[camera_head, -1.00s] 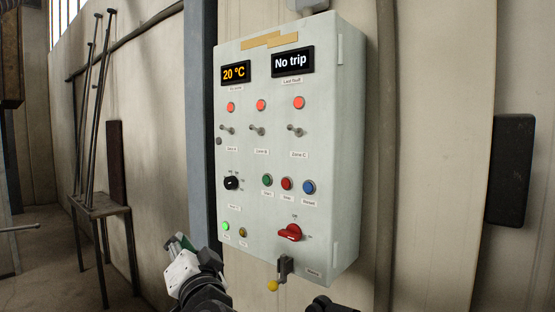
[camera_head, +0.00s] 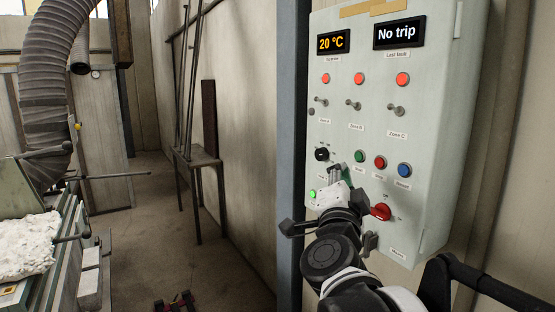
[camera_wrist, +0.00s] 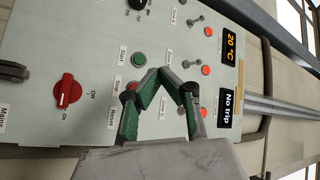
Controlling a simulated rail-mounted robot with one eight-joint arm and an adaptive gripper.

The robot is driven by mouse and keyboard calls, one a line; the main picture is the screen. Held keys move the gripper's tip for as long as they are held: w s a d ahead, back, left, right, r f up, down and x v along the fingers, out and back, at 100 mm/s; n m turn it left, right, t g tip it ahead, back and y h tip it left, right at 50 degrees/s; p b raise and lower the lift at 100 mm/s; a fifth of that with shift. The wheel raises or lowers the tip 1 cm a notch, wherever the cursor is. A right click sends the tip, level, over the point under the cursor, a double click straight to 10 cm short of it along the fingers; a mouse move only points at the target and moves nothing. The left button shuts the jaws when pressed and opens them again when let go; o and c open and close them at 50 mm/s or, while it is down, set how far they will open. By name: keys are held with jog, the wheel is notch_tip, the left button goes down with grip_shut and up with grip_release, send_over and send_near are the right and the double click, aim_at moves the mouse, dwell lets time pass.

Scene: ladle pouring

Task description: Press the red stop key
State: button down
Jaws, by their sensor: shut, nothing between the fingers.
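The red stop key (camera_head: 380,162) is a round button on the pale control panel (camera_head: 440,130), between the green start key (camera_head: 359,156) and the blue reset key (camera_head: 404,170). In the wrist view the stop key (camera_wrist: 130,87) is partly covered by a finger of my gripper, beside its "Stop" label; the reset key is hidden. My gripper (camera_wrist: 159,72) is shut and empty, its green-padded fingers toward the panel. In the head view my gripper (camera_head: 335,174) overlaps the panel just below and left of the start key. I cannot tell its gap to the panel.
A red rotary mains switch (camera_head: 380,211) and a black selector knob (camera_head: 322,154) are near the keys. Toggle switches (camera_head: 353,104) and red lamps (camera_head: 359,78) are above. The displays read 20 °C and "No trip". A small stand (camera_head: 196,162) is by the wall.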

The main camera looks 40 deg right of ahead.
aim_at(380, 163)
jog(key=shift+s+d+b, duration=0.25)
jog(key=shift+d+b, duration=0.3)
jog(key=shift+d, duration=0.8)
jog(key=shift+s+d+b, duration=0.3)
jog(key=shift+d+b, duration=0.3)
jog(key=shift+d, duration=0.75)
jog(key=shift+s+d+b, duration=0.25)
jog(key=shift+d+b, duration=0.3)
jog(key=shift+d, duration=0.8)
jog(key=shift+d, duration=0.1)
jog(key=shift+s+d, duration=0.1)
jog(key=shift+d, duration=0.2)
